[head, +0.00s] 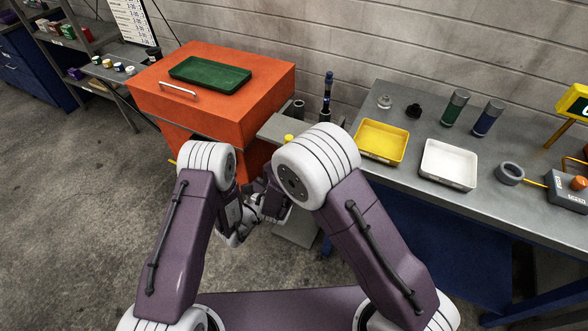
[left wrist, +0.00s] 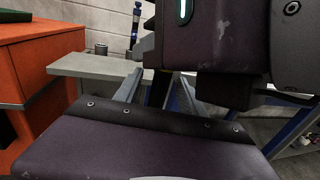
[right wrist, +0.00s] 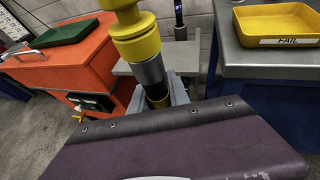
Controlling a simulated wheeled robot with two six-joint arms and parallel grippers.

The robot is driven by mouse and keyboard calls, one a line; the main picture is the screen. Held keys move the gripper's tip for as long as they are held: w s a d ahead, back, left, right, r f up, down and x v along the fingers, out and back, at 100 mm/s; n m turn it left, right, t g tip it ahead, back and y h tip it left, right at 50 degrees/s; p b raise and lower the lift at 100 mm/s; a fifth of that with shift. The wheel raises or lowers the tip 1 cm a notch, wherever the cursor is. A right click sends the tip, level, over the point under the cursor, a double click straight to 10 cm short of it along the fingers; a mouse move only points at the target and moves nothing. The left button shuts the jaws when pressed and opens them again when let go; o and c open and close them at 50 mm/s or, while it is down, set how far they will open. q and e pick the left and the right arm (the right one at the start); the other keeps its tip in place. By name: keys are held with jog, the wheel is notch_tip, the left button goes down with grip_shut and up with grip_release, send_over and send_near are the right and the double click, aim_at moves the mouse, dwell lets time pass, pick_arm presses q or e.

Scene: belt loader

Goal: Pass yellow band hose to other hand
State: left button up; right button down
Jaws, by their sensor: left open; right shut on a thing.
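In the right wrist view, the yellow band hose (right wrist: 152,72) stands up between the fingers of my right gripper (right wrist: 163,99). It has a yellow stepped top, a grey sleeve and a dark lower part with a thin yellow band. My right gripper is shut on that dark lower part. In the head view, only a yellow top (head: 289,138) shows behind my right arm. My left gripper (left wrist: 158,92) is open, and my right gripper's dark body fills much of its view. In the head view both grippers are close together, mostly hidden by the arms.
An orange cabinet (head: 262,98) with a green tray (head: 210,72) is at the back left. A grey shelf (head: 272,128) beside it holds a dark blue tool (head: 326,98). The grey bench (head: 400,185) at right carries a yellow tray (head: 381,141) and a white tray (head: 449,164).

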pick_arm(q)
jog(key=x, duration=0.2)
jog(key=shift+w+d, duration=0.25)
jog(key=shift+w, duration=0.1)
grip_shut()
pick_arm(e)
jog(key=c, duration=1.2)
grip_release()
jog(key=shift+o, duration=0.2)
